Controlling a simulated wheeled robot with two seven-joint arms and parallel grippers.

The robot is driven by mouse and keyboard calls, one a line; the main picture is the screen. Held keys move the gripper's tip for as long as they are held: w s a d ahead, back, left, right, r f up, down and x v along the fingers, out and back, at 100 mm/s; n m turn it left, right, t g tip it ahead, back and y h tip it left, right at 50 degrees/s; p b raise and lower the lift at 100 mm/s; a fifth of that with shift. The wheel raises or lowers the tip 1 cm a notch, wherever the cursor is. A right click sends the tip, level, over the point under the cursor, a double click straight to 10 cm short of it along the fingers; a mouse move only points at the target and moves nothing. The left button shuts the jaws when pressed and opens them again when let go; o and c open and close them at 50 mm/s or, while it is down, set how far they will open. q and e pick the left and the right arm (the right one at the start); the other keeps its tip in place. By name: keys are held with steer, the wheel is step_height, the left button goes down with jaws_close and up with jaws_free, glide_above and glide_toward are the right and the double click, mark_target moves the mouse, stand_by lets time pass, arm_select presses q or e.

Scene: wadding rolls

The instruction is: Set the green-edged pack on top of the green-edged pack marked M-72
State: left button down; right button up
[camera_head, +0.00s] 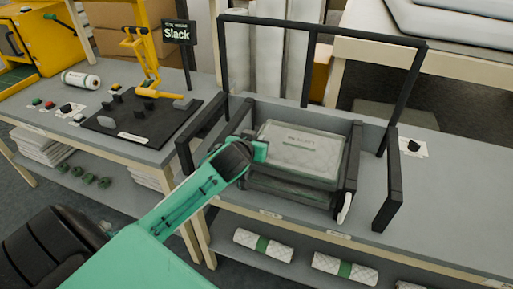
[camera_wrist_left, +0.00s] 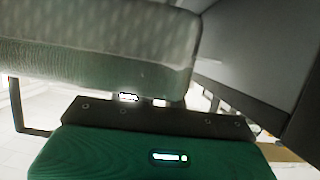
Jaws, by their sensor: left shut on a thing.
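A pale, wrapped flat pack (camera_head: 300,148) lies inside the dark frame on the bench, a small unreadable label on its top. My left gripper (camera_head: 257,151) is at its left edge and shut on it. In the left wrist view the quilted pack (camera_wrist_left: 100,40) with a greenish edge fills the upper left, close above the gripper body; the fingertips are mostly hidden there. A darker layer (camera_head: 285,192) shows below the pack in the head view; I cannot tell whether it is another pack. I cannot read an M-72 mark. My right gripper is not in view.
Black uprights (camera_head: 388,209) and a tall black hoop (camera_head: 412,85) stand around the pack. A yellow stand (camera_head: 150,75) on a dark mat (camera_head: 130,128) and a Slack sign (camera_head: 177,32) are to the left. Green-banded rolls (camera_head: 263,245) lie on the lower shelf. The bench right of the frame is mostly clear.

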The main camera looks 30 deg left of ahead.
arm_select(q)
step_height(320, 180, down, 3)
steer(key=shift+r, duration=0.1)
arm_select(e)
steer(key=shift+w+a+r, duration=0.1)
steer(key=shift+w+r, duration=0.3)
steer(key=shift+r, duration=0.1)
arm_select(q)
steer(key=shift+f, duration=0.2)
steer(key=shift+f, duration=0.4)
steer(key=c, duration=1.5)
jaws_free()
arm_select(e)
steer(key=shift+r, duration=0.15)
